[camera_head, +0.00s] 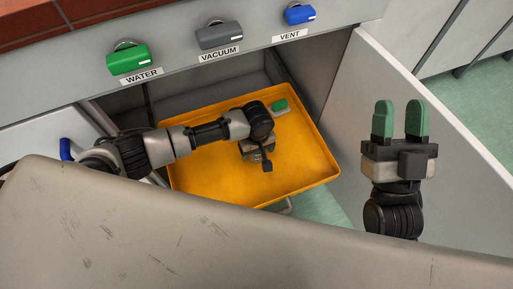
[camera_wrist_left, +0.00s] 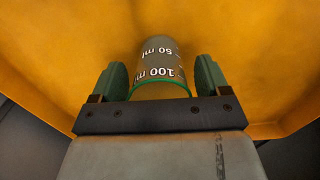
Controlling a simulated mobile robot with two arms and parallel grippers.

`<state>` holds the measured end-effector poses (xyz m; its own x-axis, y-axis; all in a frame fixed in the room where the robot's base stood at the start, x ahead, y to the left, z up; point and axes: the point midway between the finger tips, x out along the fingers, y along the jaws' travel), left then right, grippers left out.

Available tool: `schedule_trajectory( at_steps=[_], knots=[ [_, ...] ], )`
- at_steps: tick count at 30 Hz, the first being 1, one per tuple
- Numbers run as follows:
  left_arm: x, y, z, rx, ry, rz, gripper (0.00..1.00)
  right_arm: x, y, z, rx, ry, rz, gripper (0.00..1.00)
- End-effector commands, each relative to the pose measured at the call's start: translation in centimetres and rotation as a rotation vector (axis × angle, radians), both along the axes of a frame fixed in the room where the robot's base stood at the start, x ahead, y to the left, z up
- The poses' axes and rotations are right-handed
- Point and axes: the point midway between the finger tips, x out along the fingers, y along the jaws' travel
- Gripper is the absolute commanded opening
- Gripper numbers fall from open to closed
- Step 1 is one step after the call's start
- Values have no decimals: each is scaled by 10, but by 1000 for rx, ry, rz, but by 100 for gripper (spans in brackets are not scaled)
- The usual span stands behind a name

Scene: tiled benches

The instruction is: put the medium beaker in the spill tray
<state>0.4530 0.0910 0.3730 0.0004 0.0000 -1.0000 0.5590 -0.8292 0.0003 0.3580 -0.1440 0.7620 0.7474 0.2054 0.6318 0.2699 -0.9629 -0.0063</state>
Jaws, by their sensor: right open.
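The orange spill tray (camera_head: 310,168) lies below the bench front in the head view, and its orange floor and walls fill the left wrist view (camera_wrist_left: 50,60). My left gripper (camera_head: 256,148) points down over the tray, its fingers hidden in the head view. In the left wrist view, my left gripper (camera_wrist_left: 161,80) has its green fingers close against both sides of the beaker (camera_wrist_left: 160,62), marked 50 ml and 100 ml with a green ring. Whether the beaker touches the tray floor is unclear. My right gripper (camera_head: 400,122) is open and empty, right of the tray.
Green WATER (camera_head: 127,57), grey VACUUM (camera_head: 219,36) and blue VENT (camera_head: 299,14) knobs stick out of the bench front above the tray. A small green item (camera_head: 279,105) is at the tray's back edge. A pale panel (camera_head: 370,85) stands right of the tray.

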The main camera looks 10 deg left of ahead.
Motion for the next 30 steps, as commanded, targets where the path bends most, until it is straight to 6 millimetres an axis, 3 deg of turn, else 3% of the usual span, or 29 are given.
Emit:
schedule_trajectory(
  at_steps=[7,11,21,30],
  knots=[
    [0,0,5,0,0,1,76,-1,0,1,2,-7,0,43],
    [0,0,15,-1,1,0,76,7,0,-7,-27,95,-4,43],
    [0,0,56,-1,-1,1,76,25,-4,-56,-144,519,-29,43],
    [0,0,93,-1,-1,1,76,16,-16,-105,-242,906,-52,43]
  ],
)
